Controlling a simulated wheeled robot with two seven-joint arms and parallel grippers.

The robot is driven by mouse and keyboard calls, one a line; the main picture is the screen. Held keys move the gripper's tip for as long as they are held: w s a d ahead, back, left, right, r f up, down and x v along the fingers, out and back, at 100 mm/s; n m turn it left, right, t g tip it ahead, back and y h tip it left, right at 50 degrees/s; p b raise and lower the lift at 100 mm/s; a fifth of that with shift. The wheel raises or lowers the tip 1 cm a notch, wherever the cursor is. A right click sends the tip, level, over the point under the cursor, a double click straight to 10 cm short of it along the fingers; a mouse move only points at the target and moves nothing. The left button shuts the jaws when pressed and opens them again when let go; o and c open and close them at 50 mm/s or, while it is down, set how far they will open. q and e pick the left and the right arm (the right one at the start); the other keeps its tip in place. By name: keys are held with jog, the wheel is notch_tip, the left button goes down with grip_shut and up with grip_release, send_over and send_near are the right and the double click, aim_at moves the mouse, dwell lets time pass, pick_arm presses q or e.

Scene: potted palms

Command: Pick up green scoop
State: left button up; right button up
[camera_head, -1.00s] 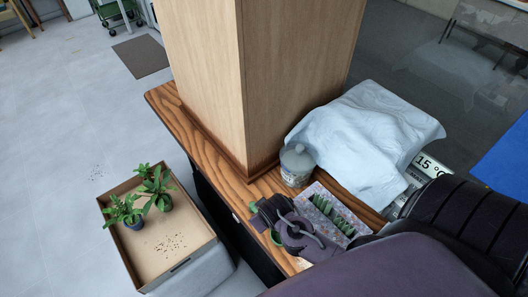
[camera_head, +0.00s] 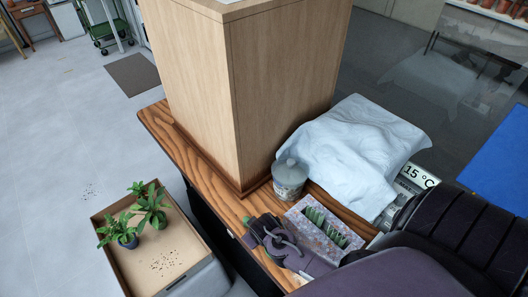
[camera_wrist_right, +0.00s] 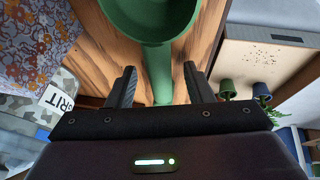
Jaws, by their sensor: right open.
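The green scoop (camera_wrist_right: 160,60) lies on the striped wooden counter in the right wrist view, its bowl at the top and its handle pointing toward my gripper. My right gripper (camera_wrist_right: 160,88) is open, with one finger on each side of the handle and visible gaps to both. In the head view my right gripper (camera_head: 256,229) is low over the counter, left of the patterned box, and hides most of the scoop. Only a small green bit shows beside it. My left gripper is not in view.
A wooden pillar (camera_head: 250,90) stands behind. A cardboard tray (camera_head: 190,255) with potted plants is at left.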

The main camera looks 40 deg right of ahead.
jog(key=shift+f, duration=0.15)
jog(key=c, duration=1)
